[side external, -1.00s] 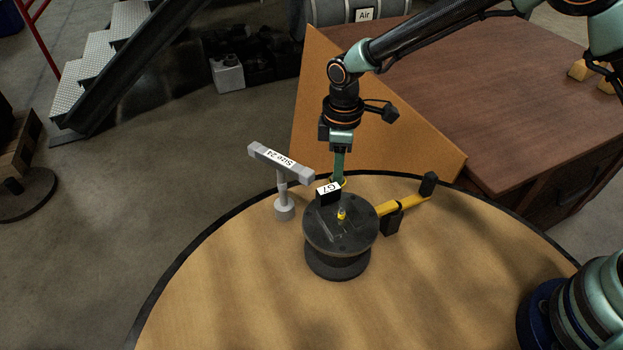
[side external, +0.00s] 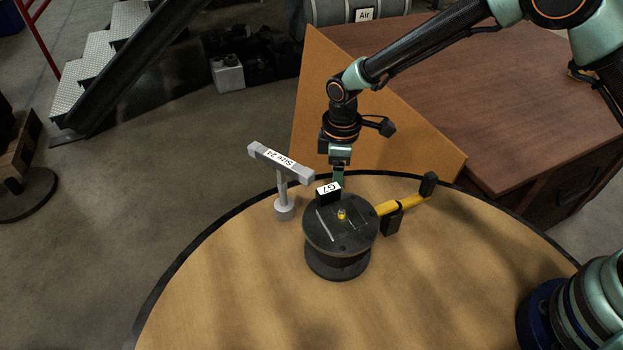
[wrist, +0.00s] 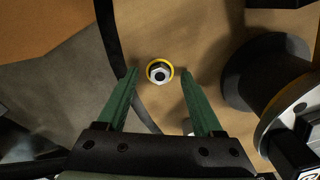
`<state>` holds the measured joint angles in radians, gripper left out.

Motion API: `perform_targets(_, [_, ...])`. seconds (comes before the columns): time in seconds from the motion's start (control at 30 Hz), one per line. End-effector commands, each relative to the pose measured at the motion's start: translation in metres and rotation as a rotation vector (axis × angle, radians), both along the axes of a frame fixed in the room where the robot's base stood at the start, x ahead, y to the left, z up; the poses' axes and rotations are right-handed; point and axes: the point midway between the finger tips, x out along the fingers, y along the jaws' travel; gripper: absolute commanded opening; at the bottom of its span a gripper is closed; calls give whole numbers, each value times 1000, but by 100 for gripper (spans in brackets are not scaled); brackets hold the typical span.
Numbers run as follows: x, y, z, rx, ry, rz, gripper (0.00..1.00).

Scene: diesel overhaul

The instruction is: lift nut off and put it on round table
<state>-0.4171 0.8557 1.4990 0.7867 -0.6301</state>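The silver hex nut with a yellow ring (wrist: 160,72) is down on the pale wood of the round table (wrist: 215,50) in the wrist view. It lies between and just past my fingertips, with a gap on each side. My gripper (wrist: 160,75) is open, its two green fingers apart and empty. In the side external view my gripper (side external: 338,180) points down behind the dark round fixture (side external: 340,238), partly hidden by the G7 label. The nut cannot be made out there. The round table (side external: 240,290) fills the foreground.
The fixture has a small yellow stud (side external: 341,213) on top and the G7 label (side external: 328,191) at its back. A grey T-shaped Size 24 tool (side external: 283,180) stands left; a yellow-handled tool (side external: 405,205) is right. An orange-brown panel (side external: 380,120) rises behind. The table's front is clear.

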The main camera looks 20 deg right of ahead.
Motion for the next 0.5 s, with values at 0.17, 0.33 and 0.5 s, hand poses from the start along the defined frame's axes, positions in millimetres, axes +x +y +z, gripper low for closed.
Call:
perform_targets(0.17, [0,0,5,0,0,0,68])
perform_targets(0.33, [1,0,29,2,-5,0,68])
perform_targets(0.5, [1,1,64,3,-5,0,68])
